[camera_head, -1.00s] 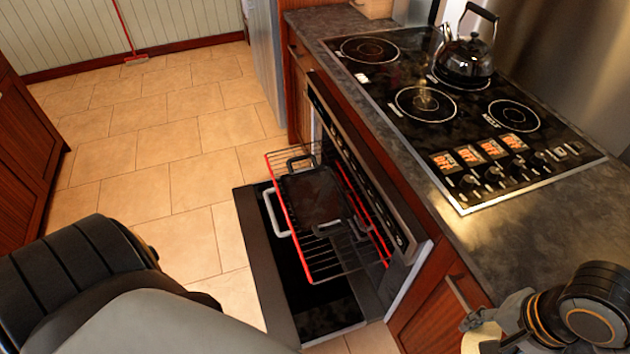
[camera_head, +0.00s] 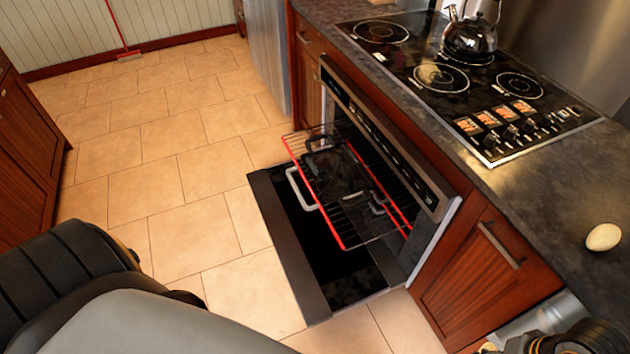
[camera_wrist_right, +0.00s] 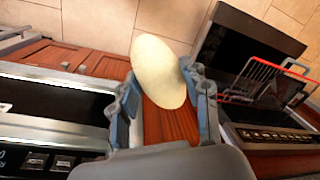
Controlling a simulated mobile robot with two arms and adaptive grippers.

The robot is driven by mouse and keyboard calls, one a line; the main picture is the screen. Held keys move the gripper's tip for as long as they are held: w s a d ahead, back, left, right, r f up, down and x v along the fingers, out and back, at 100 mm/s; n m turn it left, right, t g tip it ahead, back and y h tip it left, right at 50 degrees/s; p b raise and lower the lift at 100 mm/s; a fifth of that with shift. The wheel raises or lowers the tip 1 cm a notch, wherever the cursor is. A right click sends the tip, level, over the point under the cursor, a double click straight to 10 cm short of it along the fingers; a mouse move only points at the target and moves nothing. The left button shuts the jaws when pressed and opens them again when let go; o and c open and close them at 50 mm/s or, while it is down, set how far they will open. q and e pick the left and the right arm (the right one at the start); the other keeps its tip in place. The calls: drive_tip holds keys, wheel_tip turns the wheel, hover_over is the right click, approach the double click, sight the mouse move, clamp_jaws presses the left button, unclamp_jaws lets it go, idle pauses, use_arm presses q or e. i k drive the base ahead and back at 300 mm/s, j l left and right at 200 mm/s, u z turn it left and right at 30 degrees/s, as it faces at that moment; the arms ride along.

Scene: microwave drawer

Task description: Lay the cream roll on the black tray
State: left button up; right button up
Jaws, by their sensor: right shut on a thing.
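A cream roll (camera_wrist_right: 158,72), pale and egg-shaped, sits between the fingers of my right gripper (camera_wrist_right: 163,92) in the wrist view, and the gripper is shut on it. The black tray (camera_head: 335,172) lies on a red-edged wire rack (camera_head: 318,200) pulled out of the open oven. The held roll is apart from the tray, in front and to its right. My left gripper is outside the view; only my left arm shows.
A similar cream, egg-shaped thing (camera_head: 603,237) lies on the dark counter (camera_head: 545,205). A kettle (camera_head: 472,35) stands on the cooktop. The lowered oven door (camera_head: 290,250) lies below the rack.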

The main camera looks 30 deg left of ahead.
sight(329, 163)
drive_tip(key=k+j, duration=0.1)
drive_tip(key=j, duration=0.25)
drive_tip(key=k+j, duration=0.1)
drive_tip(key=j, duration=0.25)
drive_tip(key=k+j, duration=0.1)
drive_tip(key=j, duration=0.25)
drive_tip(key=k+j, duration=0.1)
drive_tip(key=j, duration=0.25)
drive_tip(key=i+j, duration=0.15)
drive_tip(key=j, duration=0.25)
drive_tip(key=i+j, duration=0.2)
drive_tip(key=j, duration=0.2)
drive_tip(key=i+j, duration=0.15)
drive_tip(key=j, duration=0.25)
drive_tip(key=i+j, duration=0.2)
drive_tip(key=j, duration=0.2)
drive_tip(key=i+j+u, duration=0.1)
drive_tip(key=j, duration=0.3)
drive_tip(key=i+j, duration=0.15)
drive_tip(key=i, duration=0.65)
